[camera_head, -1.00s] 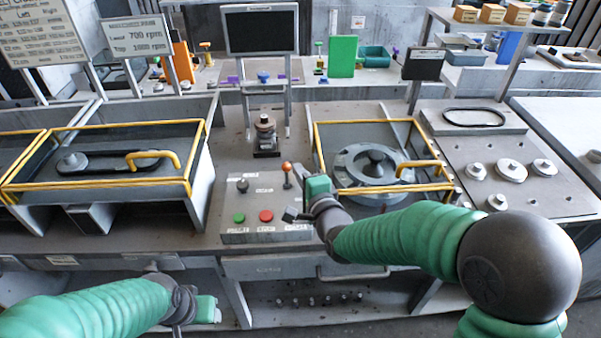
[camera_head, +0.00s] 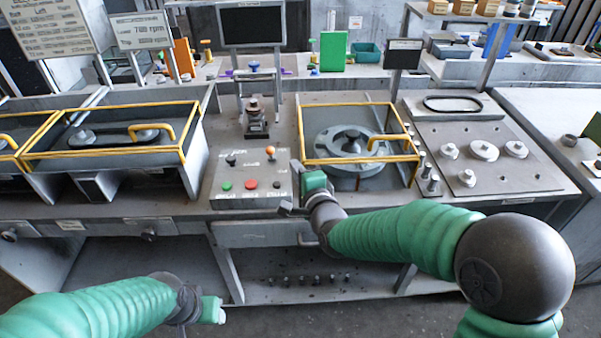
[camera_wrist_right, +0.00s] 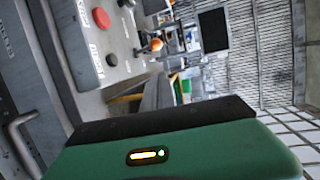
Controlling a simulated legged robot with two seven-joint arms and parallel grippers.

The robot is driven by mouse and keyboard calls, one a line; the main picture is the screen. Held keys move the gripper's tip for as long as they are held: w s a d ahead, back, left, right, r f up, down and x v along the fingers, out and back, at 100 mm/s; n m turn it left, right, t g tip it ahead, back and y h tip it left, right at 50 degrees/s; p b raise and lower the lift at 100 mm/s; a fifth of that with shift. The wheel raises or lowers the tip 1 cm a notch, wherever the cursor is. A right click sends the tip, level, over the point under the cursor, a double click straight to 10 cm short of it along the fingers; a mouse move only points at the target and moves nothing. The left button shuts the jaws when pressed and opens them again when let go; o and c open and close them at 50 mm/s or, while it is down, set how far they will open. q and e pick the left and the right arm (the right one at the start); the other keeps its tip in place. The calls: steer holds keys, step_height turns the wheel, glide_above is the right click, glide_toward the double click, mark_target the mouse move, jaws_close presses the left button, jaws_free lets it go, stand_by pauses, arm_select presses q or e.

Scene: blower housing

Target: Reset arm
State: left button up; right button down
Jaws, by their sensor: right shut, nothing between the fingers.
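My right gripper (camera_head: 290,208) is shut and empty. It hangs in front of the lower right corner of the grey control panel (camera_head: 236,198), clear of the buttons as far as I can see. In the right wrist view the green gripper body (camera_wrist_right: 215,152) fills the bottom, and its fingertips are hidden. The panel's red button (camera_wrist_right: 98,18), a black knob (camera_wrist_right: 111,60) and an orange-tipped lever (camera_wrist_right: 156,44) show beyond it. My left gripper (camera_head: 213,309) is low at the front, away from the bench. Its fingers are too unclear to judge.
A yellow-framed guard (camera_head: 301,133) surrounds a round housing (camera_head: 351,143) right of the panel. Another yellow-framed box (camera_head: 182,149) stands left. A plate (camera_head: 505,172) holds several metal parts. A drawer handle (camera_head: 305,240) juts below my right gripper. Floor in front is clear.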

steer(key=shift+w+a+f, duration=0.35)
steer(key=shift+w+a, duration=0.25)
steer(key=shift+a, duration=0.2)
steer(key=shift+a+r, duration=0.1)
steer(key=shift+a, duration=0.05)
steer(key=shift+s+r, duration=0.1)
steer(key=shift+s, duration=0.15)
arm_select(q)
step_height(320, 180, up, 8)
steer(key=a+p, duration=0.1)
steer(key=p, duration=0.7)
steer(key=shift+w, duration=0.35)
arm_select(e)
steer(key=s+d+f+n+g+h, duration=0.2)
steer(key=s+d+f+n+g, duration=0.2)
steer(key=s+d, duration=0.5)
steer(key=s+d+f+n+g+h, duration=0.2)
steer(key=s+d+n+g, duration=0.6)
steer(key=s, duration=1.1)
step_height(320, 180, down, 2)
steer(key=d+n, duration=0.1)
steer(key=n, duration=0.2)
steer(key=shift+s+d+g+h, duration=0.3)
steer(key=shift+d+g, duration=0.1)
steer(key=shift+d+f, duration=0.1)
